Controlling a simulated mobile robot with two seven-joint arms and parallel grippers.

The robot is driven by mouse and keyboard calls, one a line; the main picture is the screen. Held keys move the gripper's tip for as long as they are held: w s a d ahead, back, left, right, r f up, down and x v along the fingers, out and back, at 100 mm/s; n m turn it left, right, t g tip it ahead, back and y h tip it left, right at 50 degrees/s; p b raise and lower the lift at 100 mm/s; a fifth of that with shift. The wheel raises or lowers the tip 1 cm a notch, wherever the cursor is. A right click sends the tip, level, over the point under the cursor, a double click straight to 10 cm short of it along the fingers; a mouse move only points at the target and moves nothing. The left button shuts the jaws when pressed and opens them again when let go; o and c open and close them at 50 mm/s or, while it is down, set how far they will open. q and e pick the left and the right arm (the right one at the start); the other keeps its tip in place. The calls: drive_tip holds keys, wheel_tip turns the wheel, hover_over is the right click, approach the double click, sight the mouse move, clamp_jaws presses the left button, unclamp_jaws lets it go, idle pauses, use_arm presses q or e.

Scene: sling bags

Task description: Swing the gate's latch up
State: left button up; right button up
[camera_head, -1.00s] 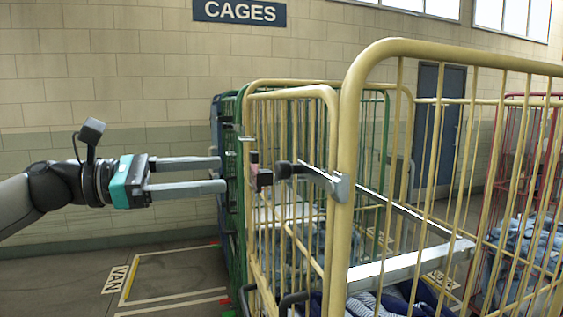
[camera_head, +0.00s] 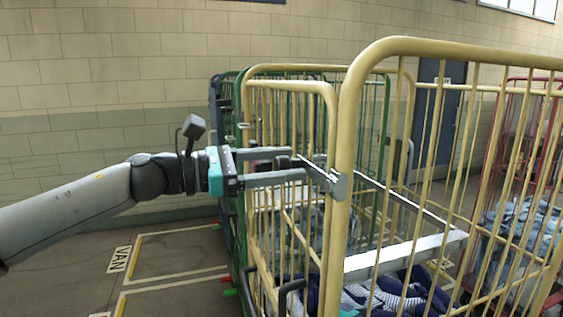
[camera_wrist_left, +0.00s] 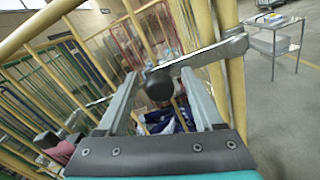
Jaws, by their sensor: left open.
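The gate (camera_head: 288,86) is a yellow barred panel on the near yellow cage. Its latch (camera_head: 334,184) is a grey metal arm on the cage's post, with a dark round knob at its left end. The latch also shows in the left wrist view (camera_wrist_left: 208,54), where the knob (camera_wrist_left: 159,84) lies between my fingers. My left gripper (camera_head: 299,163) is open, its fingers to either side of the knob, without clear contact. It also shows in the left wrist view (camera_wrist_left: 160,78). My right gripper is not in view.
Folded blue and striped cloth (camera_head: 395,297) lies in the yellow cage. Green cages (camera_head: 232,110) stand behind on the left, and a red cage (camera_head: 515,130) on the right. A grey trolley (camera_wrist_left: 275,42) shows in the left wrist view. The floor at left is open.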

use_arm(q)
clamp_jaws()
idle(0.4)
idle(0.9)
